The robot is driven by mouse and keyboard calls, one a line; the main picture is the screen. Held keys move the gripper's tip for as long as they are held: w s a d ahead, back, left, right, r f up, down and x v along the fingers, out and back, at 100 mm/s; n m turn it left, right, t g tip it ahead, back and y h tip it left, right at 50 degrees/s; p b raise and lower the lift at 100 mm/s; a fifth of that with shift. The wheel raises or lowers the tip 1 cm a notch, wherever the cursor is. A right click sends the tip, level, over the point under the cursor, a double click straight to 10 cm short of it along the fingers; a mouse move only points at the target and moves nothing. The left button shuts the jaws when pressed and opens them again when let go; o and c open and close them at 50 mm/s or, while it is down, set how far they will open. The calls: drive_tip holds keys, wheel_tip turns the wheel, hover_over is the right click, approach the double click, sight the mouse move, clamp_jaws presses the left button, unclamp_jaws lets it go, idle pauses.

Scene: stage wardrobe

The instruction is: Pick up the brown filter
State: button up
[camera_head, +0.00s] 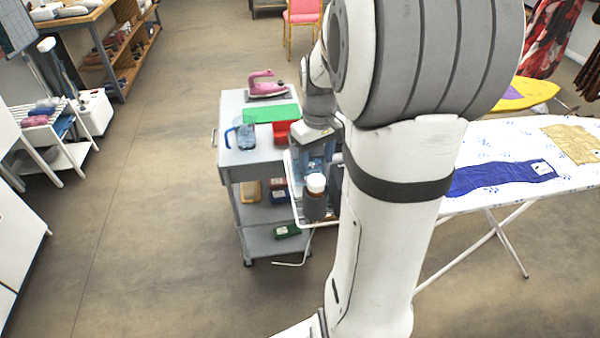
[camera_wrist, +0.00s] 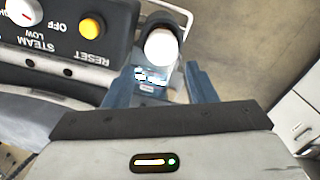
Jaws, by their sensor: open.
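A bottle-like cartridge with a round white cap, likely the brown filter (camera_head: 315,205), stands upright in a white wire holder at the trolley's right end. Its body looks dark grey-brown, with a brownish band under the cap. In the wrist view the white cap of the filter (camera_wrist: 160,47) shows beyond and between my fingertips, with a printed label below it. My gripper (camera_wrist: 160,82) is open, its two blue fingers on either side of the label area. I cannot tell whether they touch anything. In the head view my gripper (camera_head: 316,152) is partly hidden by my arm.
A grey trolley (camera_head: 232,160) carries a pink iron (camera_head: 264,84), a green mat (camera_head: 270,114), a red container (camera_head: 281,131) and a blue-handled jug (camera_head: 245,135). A control panel (camera_wrist: 70,30) is close at the wrist view's left. An ironing board (camera_head: 500,150) stands right.

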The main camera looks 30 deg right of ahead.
sight(316, 178)
drive_tip(key=f, duration=0.3)
drive_tip(key=f+p, duration=0.1)
drive_tip(key=f, duration=0.3)
drive_tip(key=shift+s+a, duration=0.1)
drive_tip(key=shift+s, duration=0.1)
drive_tip(key=shift+c, duration=0.5)
drive_tip(key=c, duration=0.7)
drive_tip(key=shift+o, duration=0.2)
drive_tip(key=shift+r, duration=0.1)
